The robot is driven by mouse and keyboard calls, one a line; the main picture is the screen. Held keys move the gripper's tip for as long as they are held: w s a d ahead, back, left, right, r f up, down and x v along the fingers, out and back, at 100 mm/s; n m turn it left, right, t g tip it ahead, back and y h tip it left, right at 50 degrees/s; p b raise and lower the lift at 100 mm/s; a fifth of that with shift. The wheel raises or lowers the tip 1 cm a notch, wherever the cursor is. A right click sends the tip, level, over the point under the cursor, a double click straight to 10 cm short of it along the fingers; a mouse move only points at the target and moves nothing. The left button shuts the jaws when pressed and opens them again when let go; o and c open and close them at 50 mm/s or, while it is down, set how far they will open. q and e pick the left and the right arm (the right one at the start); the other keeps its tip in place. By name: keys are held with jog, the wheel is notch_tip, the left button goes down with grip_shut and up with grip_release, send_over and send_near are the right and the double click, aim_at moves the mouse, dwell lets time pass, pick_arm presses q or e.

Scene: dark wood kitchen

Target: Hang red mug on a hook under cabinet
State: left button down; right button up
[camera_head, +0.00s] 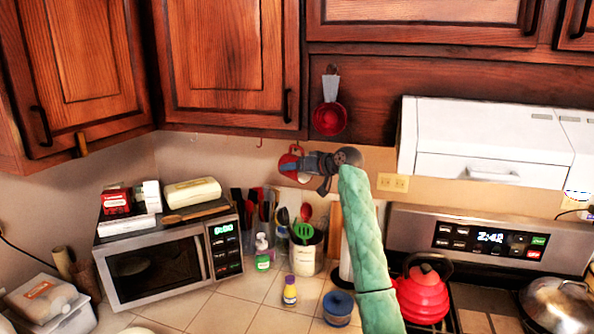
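The red mug (291,158) is in the air below the wall cabinet, in front of the backsplash, with its pale inside or side partly showing. My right gripper (308,164), on the green-sleeved arm, reaches it from the right and appears shut on it. The gripper hides the mug's right part, and the exact grip is small and hard to make out. A small hook (260,143) hangs from the cabinet's underside, to the left of the mug and apart from it. Another faint hook (193,139) is farther left. My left gripper is not in view.
The cabinet (228,70) is just above the mug. Red measuring cups (330,117) hang above my gripper. Below are a microwave (165,264), utensils in a crock (305,256), small bottles and a red kettle (424,293). The white range hood (490,150) is to the right.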

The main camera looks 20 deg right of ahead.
jog(key=o, duration=1.3)
jog(key=shift+c, duration=0.2)
jog(key=shift+s+d+b, duration=0.15)
jog(key=shift+b, duration=0.15)
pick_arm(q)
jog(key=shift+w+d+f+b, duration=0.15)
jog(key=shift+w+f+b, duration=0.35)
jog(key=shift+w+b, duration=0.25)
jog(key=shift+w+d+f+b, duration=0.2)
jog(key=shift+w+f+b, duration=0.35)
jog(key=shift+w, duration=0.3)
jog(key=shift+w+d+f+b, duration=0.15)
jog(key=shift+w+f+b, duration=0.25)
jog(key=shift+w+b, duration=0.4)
pick_arm(e)
jog(key=v, duration=0.7)
jog(key=shift+s, duration=0.2)
